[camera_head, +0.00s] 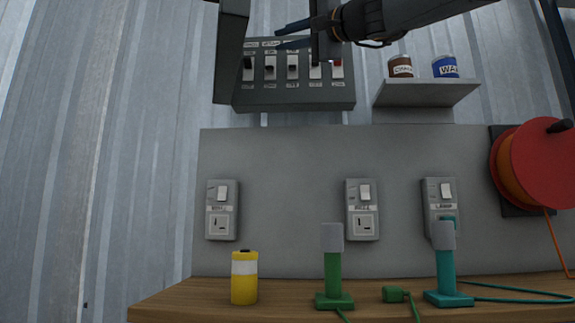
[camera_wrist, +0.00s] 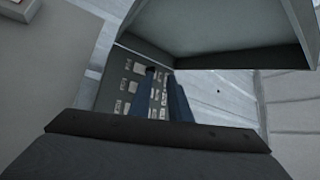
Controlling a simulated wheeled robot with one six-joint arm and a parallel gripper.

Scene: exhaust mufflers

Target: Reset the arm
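My gripper (camera_head: 280,38) is at the top of the head view, in front of the upper part of a grey switch box. Its two dark blue fingers point left, with a gap between them and nothing held. In the wrist view the fingers (camera_wrist: 158,95) also stand apart, with the switch panel behind them. The switch box (camera_head: 293,98) has a row of several labelled switches. Its cover (camera_head: 230,55) hangs open at the left. The gripper hides part of the box's top. I cannot tell whether the fingers touch the box.
A shelf (camera_head: 425,93) with a brown can (camera_head: 401,67) and a blue can (camera_head: 445,67) is at the right, below my arm. A red reel (camera_head: 545,165) is far right. Wall sockets (camera_head: 362,209) and a bench (camera_head: 290,288) with a yellow cylinder (camera_head: 244,278) and two lamp-like stands are below.

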